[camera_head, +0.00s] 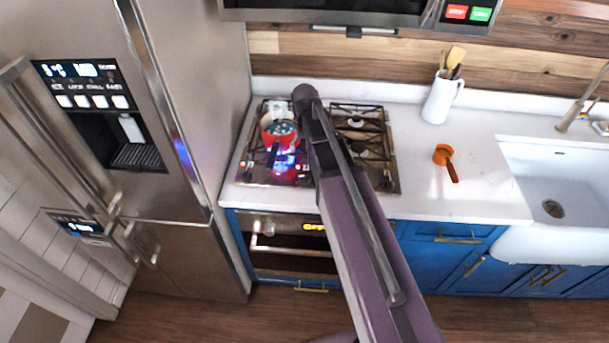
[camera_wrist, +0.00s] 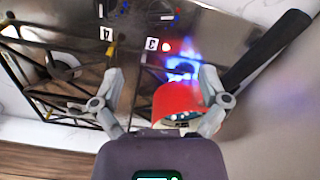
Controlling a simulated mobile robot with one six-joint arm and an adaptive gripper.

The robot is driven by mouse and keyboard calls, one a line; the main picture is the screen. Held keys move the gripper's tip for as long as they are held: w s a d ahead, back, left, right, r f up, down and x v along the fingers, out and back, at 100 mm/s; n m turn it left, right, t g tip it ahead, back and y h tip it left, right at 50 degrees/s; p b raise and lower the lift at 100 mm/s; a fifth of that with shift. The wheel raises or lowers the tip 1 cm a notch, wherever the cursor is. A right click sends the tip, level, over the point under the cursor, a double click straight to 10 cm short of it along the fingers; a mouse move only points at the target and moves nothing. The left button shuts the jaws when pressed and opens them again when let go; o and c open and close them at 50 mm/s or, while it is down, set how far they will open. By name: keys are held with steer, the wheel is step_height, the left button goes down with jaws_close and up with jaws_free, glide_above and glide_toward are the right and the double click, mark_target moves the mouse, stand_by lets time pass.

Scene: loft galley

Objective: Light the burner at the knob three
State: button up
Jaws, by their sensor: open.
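The label 3 (camera_wrist: 151,44) is on the cooktop panel in the wrist view, with a glowing red light (camera_wrist: 167,47) beside it. Blue flame (camera_wrist: 184,62) shows close to this label and also at the left front of the cooktop (camera_head: 285,162) in the head view. I cannot make out knob three clearly. A red pot (camera_head: 268,138) with a dark handle stands on the cooktop's left side; it also shows in the wrist view (camera_wrist: 176,100). My gripper (camera_wrist: 162,76) is open over the cooktop, its right finger overlapping the pot; I cannot tell whether they touch.
The label 4 (camera_wrist: 107,33) is left of label 3. Black grates (camera_head: 362,122) cover the cooktop's right side. A steel fridge (camera_head: 185,120) borders it at left. On the counter right stand a white utensil jug (camera_head: 437,102) and an orange pan (camera_head: 441,154), before the sink (camera_head: 560,170).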

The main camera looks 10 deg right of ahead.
mark_target(305, 175)
steer(key=shift+f+b, duration=6.65)
steer(key=shift+f, duration=0.15)
steer(key=c, duration=1.2)
